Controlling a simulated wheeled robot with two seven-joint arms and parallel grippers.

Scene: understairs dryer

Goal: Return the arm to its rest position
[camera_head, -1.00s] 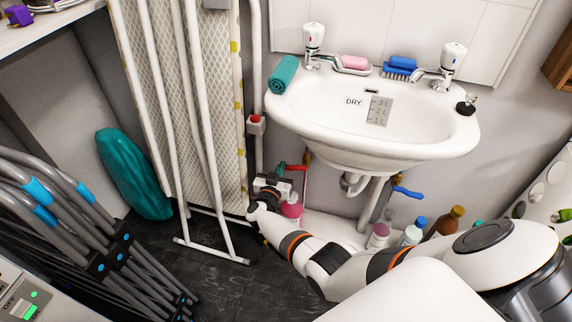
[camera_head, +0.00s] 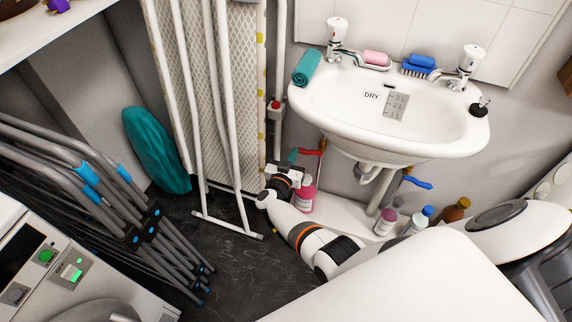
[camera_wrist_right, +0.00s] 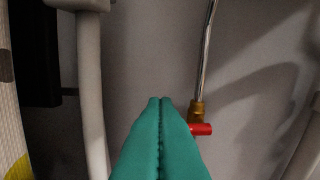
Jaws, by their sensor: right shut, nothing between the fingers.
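My right arm (camera_head: 325,245) reaches forward below the sink. The lever also shows in the head view (camera_head: 311,152). My left gripper is not in view.
The white sink (camera_head: 385,115) overhangs the arm. Several bottles, including a pink one (camera_head: 305,195), stand beneath it. A machine with a green button (camera_head: 46,256) is lower left. Dark floor (camera_head: 235,265) is open between.

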